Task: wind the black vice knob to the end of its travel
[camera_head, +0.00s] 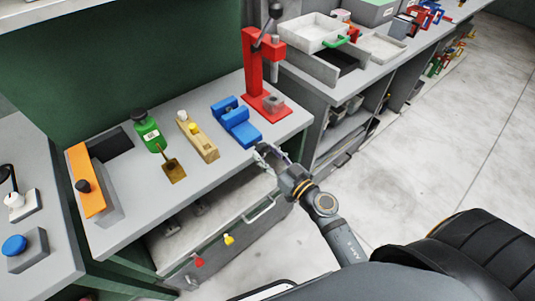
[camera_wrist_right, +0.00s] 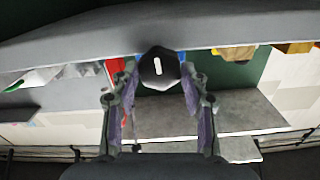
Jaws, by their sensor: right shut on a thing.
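The blue vice (camera_head: 235,121) stands near the front edge of the grey bench, left of the red press. My right gripper (camera_head: 264,152) reaches in from the lower right to the vice's front end, at the bench edge. In the right wrist view the black vice knob (camera_wrist_right: 160,68) shows a short white mark, nearly upright. The fingers of my right gripper (camera_wrist_right: 158,80) stand on both sides of the knob and are shut on it. My left gripper is not in view.
A wooden plane (camera_head: 198,138), a green bottle (camera_head: 147,131) and a brass-coloured piece (camera_head: 174,171) lie to the left. A drawer handle (camera_head: 259,209) sticks out below the bench edge. The floor to the right is clear.

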